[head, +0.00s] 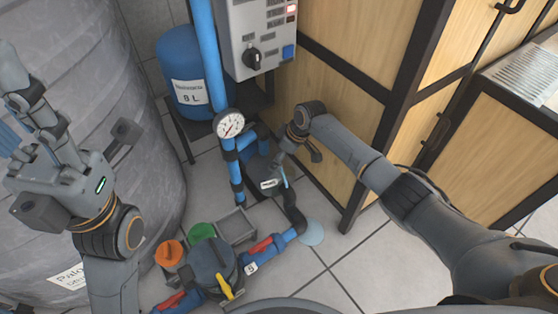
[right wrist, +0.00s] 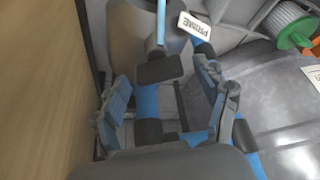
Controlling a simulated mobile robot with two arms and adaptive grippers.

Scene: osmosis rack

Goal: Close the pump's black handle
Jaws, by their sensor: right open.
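The pump stands low on the floor beside the wooden cabinet. Its white PRIME label (head: 269,184) shows in the head view, and the label also shows at the top of the right wrist view (right wrist: 194,26). In the right wrist view a black block (right wrist: 160,68), perhaps the handle, lies on blue pipe ahead of the fingertips. My right gripper (right wrist: 165,92) is open, its two fingers on either side of the pipe; contact cannot be told. In the head view my right arm hides part of the pump. My left gripper (head: 75,165) is raised at the left, away from the pump.
A grey tank (head: 60,60) fills the left. A blue pressure tank (head: 187,75), pressure gauge (head: 230,124) and control box (head: 255,35) stand behind. A wooden cabinet (head: 345,75) is close on the right. A strainer with a yellow handle (head: 225,287) lies in front. Tiled floor at front right is clear.

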